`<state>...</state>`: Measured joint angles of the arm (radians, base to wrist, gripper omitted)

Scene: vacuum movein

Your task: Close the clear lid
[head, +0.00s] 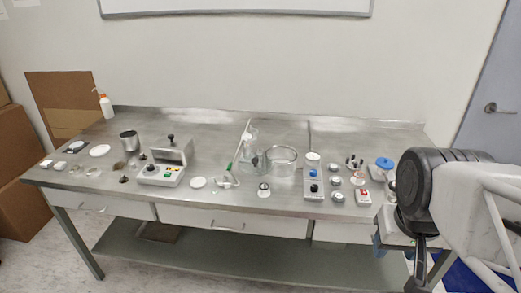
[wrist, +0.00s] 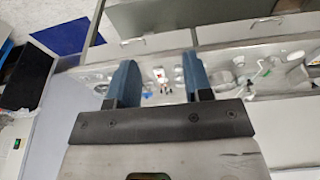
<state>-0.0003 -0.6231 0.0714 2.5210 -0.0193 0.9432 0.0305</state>
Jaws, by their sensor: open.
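A grey control box (head: 160,177) with coloured buttons stands left of centre on the steel bench in the head view. A raised lid-like panel (head: 170,156) stands at its back, with a black knob above it. The panel looks grey, and I cannot tell how clear it is. A clear round vessel (head: 281,161) stands near the bench's middle; a separate lid on it cannot be made out. My gripper (wrist: 160,68) shows two blue fingers spread apart in the wrist view, with nothing between them. It is off the bench's right front, far from the control box.
The steel bench (head: 225,138) carries many small items. A wash bottle (head: 106,106) and metal beaker (head: 129,141) stand at left. Drawers line the front edge.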

